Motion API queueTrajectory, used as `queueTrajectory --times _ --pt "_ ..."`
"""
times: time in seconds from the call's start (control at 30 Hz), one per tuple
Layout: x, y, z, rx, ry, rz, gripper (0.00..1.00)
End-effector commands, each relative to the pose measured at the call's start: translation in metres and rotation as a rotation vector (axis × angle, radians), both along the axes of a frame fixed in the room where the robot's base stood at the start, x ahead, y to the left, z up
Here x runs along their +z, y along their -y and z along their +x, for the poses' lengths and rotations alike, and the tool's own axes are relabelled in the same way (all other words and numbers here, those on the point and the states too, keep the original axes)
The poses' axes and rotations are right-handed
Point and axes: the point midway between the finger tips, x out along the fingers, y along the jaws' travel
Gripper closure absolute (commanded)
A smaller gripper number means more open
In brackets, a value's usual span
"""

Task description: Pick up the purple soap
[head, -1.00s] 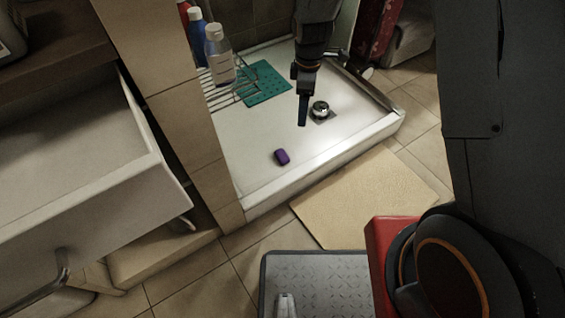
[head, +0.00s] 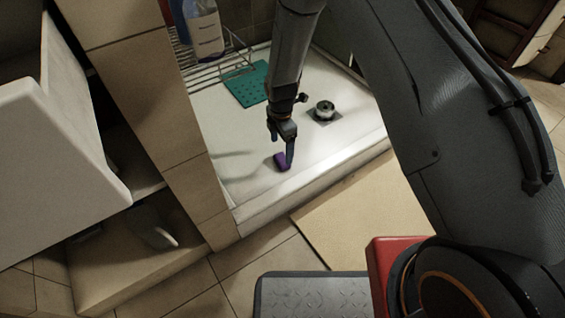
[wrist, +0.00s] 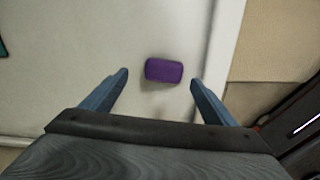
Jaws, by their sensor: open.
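The purple soap (wrist: 164,70) is a small rounded block on the white shower tray (wrist: 110,25). In the wrist view it lies just beyond and between my two blue fingertips, with a gap on either side. My gripper (wrist: 158,80) is open and empty. In the head view my gripper (head: 289,166) points down at the soap (head: 281,161), and one finger partly covers it. I cannot tell the exact height of the fingertips above the tray.
The tray's raised front edge (head: 300,180) runs close to the soap. A round metal drain (head: 324,111) and a teal mat (head: 247,83) lie farther back. Bottles (head: 204,30) stand on a wire rack at the back left, beside a tiled wall edge (head: 165,110).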

Motion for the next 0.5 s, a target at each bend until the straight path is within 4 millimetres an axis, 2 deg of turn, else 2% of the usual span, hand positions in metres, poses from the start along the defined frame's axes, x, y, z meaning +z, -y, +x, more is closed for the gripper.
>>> queueTrajectory --times 0.17,0.4,0.5 --pt "-0.014 0.001 -0.003 -0.001 -0.001 0.000 0.20" --pt "-0.048 0.002 -0.007 -0.001 -0.002 -0.001 0.20" --pt "-0.053 0.002 -0.007 -0.002 0.000 0.000 0.20"
